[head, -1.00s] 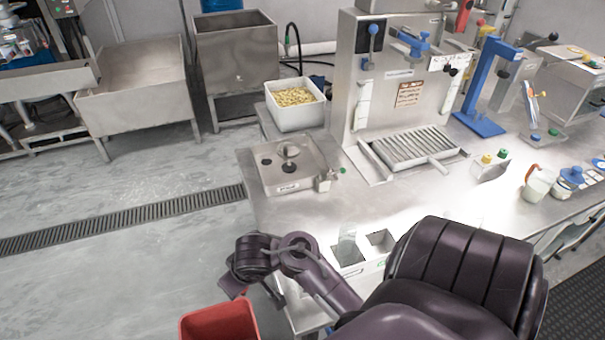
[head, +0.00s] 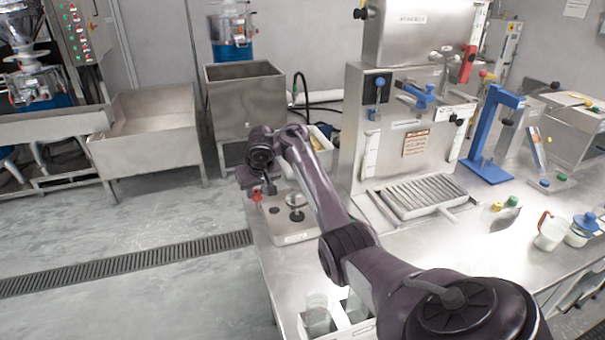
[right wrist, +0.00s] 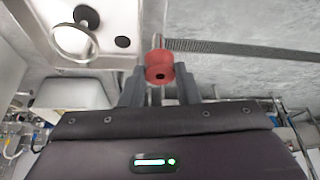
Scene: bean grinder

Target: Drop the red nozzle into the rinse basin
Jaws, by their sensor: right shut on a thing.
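The red nozzle (head: 257,195) is between the fingers of my right gripper (head: 262,187), which is shut on it. Whether this unit, the bench's front compartments (head: 345,318) or a floor tub is the rinse basin, I cannot tell. My left gripper is out of view.
A tall steel machine (head: 407,165) with a slatted drip tray (head: 415,196) stands right of my arm. A blue stand (head: 487,140) and a jug (head: 549,236) are farther right. Steel tubs (head: 146,150) stand on the floor behind left. The floor at left is clear.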

